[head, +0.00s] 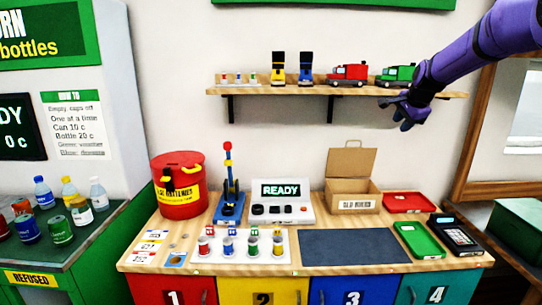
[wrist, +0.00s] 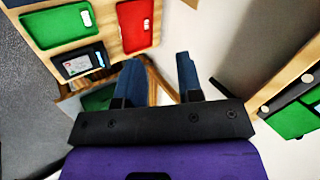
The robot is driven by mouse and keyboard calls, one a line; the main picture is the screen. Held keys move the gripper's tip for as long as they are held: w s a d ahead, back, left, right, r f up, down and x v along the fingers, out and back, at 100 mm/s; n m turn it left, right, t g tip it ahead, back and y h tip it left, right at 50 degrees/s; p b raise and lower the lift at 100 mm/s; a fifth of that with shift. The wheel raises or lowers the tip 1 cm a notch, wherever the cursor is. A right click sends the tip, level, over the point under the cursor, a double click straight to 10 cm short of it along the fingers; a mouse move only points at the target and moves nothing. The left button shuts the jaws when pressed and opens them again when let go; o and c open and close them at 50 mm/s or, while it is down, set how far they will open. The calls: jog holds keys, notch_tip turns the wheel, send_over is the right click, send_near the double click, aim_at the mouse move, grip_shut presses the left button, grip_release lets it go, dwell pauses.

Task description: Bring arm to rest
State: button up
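My purple arm (head: 480,45) reaches in from the upper right in the head view. My gripper (head: 393,113) hangs in front of the wall, just below the right part of the shelf and above the counter. In the wrist view my gripper (wrist: 159,60) has two dark blue fingers standing well apart with nothing between them. It is open and empty and touches nothing that I can see.
The wooden shelf (head: 250,90) carries small toys, including a green truck (head: 397,74) close to my gripper. Below, the counter (head: 350,220) holds a cardboard box (head: 352,180), red tray (head: 407,202), green tray (head: 419,240) and card terminal (head: 455,235). Space between shelf and counter is clear.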

jog(key=s+a+r+n, duration=0.2)
jog(key=s+a, duration=0.1)
jog(key=s, duration=0.6)
jog(key=s+a+r+n+g, duration=0.1)
jog(key=s+a+r+n, duration=0.2)
jog(key=s, duration=0.5)
jog(key=s+a+r+n, duration=0.2)
jog(key=s+a, duration=0.1)
jog(key=s, duration=0.6)
jog(key=s+a+f+n, duration=0.1)
jog(key=s+f+n, duration=0.3)
jog(key=s, duration=0.8)
jog(key=s+a+f+n+g, duration=0.1)
jog(key=s+f+n, duration=0.3)
jog(key=s, duration=0.9)
jog(key=shift+a, duration=0.15)
jog(key=shift+c, duration=0.5)
